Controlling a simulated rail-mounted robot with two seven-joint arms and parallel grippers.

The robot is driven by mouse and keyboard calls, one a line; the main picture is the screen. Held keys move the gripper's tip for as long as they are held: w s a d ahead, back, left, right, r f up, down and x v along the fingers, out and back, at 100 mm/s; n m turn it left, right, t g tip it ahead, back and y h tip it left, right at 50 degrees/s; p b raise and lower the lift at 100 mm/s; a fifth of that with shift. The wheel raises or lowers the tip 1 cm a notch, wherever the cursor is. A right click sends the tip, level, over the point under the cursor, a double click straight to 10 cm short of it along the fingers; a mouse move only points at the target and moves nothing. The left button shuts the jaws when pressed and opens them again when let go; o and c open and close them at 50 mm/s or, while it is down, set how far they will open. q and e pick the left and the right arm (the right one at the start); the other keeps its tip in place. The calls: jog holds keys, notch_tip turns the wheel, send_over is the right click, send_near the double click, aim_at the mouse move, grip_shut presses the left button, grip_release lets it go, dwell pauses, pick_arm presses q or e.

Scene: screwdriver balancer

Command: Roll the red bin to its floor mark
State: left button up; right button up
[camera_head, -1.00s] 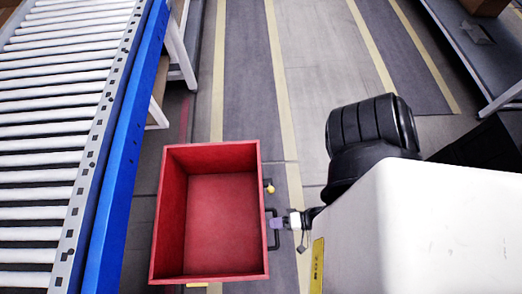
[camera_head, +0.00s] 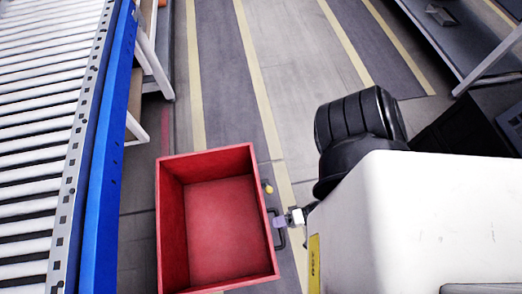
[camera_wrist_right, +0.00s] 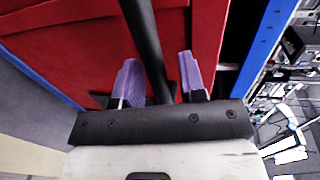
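The red bin (camera_head: 216,222) stands open and empty on the floor, low in the middle of the head view. A black handle (camera_head: 279,228) sticks out from its right side. My right gripper (camera_head: 278,222) is at this handle. In the right wrist view the two purple fingers of my right gripper (camera_wrist_right: 158,85) stand apart on either side of the black handle bar (camera_wrist_right: 148,45). The bar is close to the left finger, with a gap to the right one. The red bin wall (camera_wrist_right: 70,50) is just beyond. My left gripper is not in view. I cannot make out a distinct floor mark.
A roller conveyor with a blue side rail (camera_head: 108,165) runs along the left, with a strip of floor between it and the bin. Yellow floor stripes (camera_head: 255,75) run ahead, where the floor is clear. A dark table (camera_head: 440,40) stands at the upper right.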

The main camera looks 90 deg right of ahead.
jog(key=shift+p+v, duration=1.25)
jog(key=shift+v, duration=5.7)
jog(key=shift+f, duration=0.1)
